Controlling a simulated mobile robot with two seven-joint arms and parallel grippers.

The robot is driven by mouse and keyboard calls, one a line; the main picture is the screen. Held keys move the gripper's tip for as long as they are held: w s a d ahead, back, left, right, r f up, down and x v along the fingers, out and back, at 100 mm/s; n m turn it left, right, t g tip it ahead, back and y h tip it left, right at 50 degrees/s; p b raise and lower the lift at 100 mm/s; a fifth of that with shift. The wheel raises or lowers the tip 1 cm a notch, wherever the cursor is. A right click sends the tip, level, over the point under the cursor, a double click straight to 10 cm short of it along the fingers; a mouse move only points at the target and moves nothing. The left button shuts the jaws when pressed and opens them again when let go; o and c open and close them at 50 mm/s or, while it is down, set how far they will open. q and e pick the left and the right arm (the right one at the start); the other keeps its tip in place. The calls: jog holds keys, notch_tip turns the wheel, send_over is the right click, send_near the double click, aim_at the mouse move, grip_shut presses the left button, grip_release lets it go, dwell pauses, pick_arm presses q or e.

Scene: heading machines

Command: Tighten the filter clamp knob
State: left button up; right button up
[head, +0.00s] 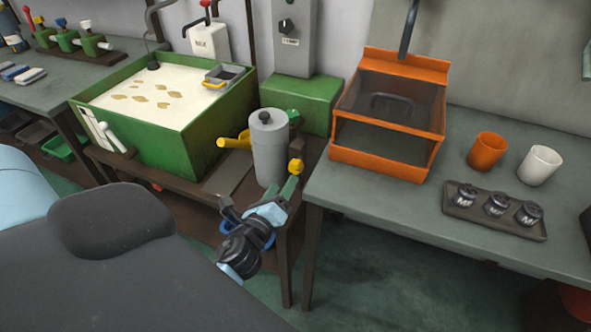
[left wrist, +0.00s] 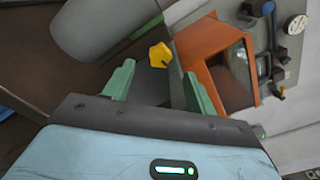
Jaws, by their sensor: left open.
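The yellow star-shaped clamp knob (head: 295,167) sits low on the right side of the grey filter canister (head: 269,150). In the left wrist view the knob (left wrist: 160,55) shows beyond the fingertips, roughly in line with the gap between them. The canister (left wrist: 100,25) is at the upper left there. My left gripper (head: 289,188) is just below and in front of the knob in the head view. Its green fingers (left wrist: 157,85) are open with nothing between them, apart from the knob. My right gripper is in neither view.
A green tank (head: 190,140) of pale liquid stands left of the canister, and a yellow handle (head: 233,142) projects there. An orange guard box (head: 385,165) is on the grey table (head: 350,195) close to the right, near two cups and a tray (head: 490,228) of parts.

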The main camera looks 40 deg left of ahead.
aim_at(293, 169)
pick_arm(q)
jog(key=shift+p+x, duration=0.3)
jog(key=shift+x, duration=3.65)
jog(key=shift+c, duration=0.4)
jog(key=c, duration=0.9)
